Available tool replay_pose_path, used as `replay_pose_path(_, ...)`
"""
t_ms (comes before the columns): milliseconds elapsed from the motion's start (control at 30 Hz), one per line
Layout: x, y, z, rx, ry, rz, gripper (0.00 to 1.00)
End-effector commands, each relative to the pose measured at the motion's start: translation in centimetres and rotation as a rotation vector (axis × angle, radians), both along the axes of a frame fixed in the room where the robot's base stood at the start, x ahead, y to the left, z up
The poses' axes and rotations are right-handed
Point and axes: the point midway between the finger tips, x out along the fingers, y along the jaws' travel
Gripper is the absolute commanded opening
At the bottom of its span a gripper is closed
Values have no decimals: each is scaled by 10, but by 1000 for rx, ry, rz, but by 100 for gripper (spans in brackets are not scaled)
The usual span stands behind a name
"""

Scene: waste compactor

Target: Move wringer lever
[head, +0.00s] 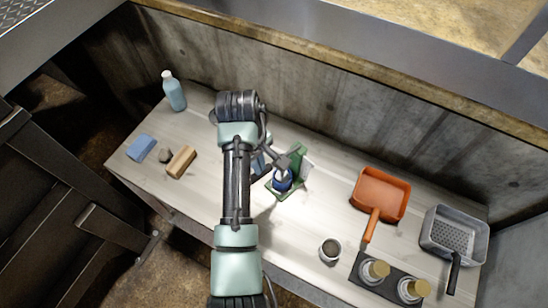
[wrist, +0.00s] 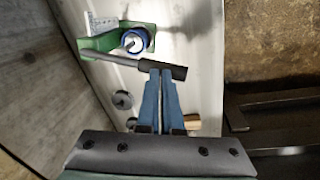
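The wringer is a green frame (head: 298,181) with a blue-rimmed roller (head: 282,181), on the table just right of my arm in the head view. In the wrist view its green frame (wrist: 100,43) and blue roller (wrist: 137,40) are at the top. The wringer lever (wrist: 120,60) is a grey rod with a dark grip, running from the frame across in front of my fingertips. My gripper (wrist: 161,74) has its blue fingers close together and looks shut. Its tips are at the lever's dark grip; whether they touch it is unclear. My arm partly hides the gripper in the head view.
An orange pan (head: 380,195), grey strainer (head: 454,236), small cup (head: 329,250) and black tray (head: 389,287) with jars stand right. A concrete wall (head: 330,105) rises behind.

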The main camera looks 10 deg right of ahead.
Motion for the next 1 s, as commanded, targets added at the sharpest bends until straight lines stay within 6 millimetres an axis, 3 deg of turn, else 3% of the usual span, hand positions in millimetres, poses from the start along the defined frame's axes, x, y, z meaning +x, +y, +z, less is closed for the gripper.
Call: replay_pose_path(1000,-1,-2,-23,-2,2,-2,0)
